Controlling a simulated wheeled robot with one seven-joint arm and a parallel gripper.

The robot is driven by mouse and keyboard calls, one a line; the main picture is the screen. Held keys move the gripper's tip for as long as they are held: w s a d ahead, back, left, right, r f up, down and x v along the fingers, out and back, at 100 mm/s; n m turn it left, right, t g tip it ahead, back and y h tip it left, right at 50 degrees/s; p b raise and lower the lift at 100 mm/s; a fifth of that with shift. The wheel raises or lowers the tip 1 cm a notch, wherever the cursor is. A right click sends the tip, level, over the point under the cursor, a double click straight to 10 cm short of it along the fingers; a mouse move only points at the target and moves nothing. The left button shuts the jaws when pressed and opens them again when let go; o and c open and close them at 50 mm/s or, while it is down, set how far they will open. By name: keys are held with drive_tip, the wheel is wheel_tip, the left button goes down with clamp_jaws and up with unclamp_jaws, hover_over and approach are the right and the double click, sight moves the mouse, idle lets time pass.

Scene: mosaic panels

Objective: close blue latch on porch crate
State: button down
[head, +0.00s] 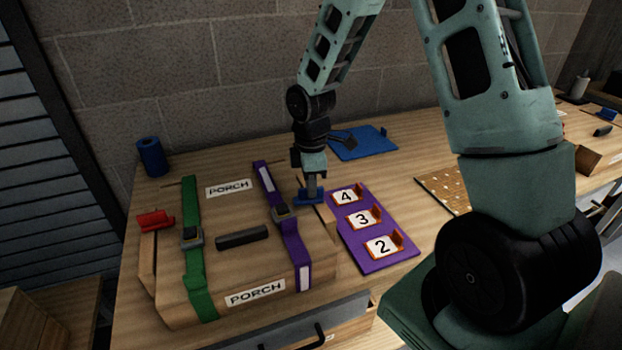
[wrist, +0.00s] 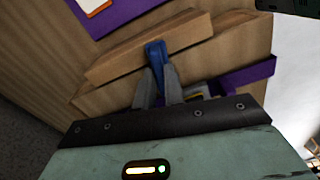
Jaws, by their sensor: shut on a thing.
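The porch crate (head: 235,270) is a wooden box with "PORCH" labels, a green strap (head: 196,270) and a purple strap (head: 290,238). The blue latch (head: 306,197) is on the crate's right side, beyond the purple strap. My gripper (head: 312,190) reaches down to it from above. In the wrist view, my gripper (wrist: 158,88) has its two grey fingers on either side of the blue latch (wrist: 155,54), shut on it. The latch lies against a wooden strip of the crate. Its lower part is hidden between the fingers.
A red latch (head: 156,220) is on the crate's left side. A purple panel (head: 377,238) with orange numbered holders lies right of the crate. A blue roll (head: 152,157) stands at the back left, and a blue mat (head: 362,142) lies behind my gripper.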

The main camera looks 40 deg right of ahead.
drive_tip(key=shift+s+a+r+n+p, duration=0.1)
drive_tip(key=shift+n+p, duration=0.15)
drive_tip(key=shift+n, duration=0.3)
drive_tip(key=shift+r+n+p, duration=0.1)
drive_tip(key=shift+n+p, duration=0.15)
drive_tip(key=shift+n, duration=0.3)
drive_tip(key=shift+f, duration=0.1)
drive_tip(key=c, duration=1.5)
unclamp_jaws()
drive_tip(key=shift+s, duration=0.1)
wheel_tip(320, 180, up, 17)
drive_tip(key=shift+r+b, duration=0.2)
drive_tip(key=shift+b, duration=0.55)
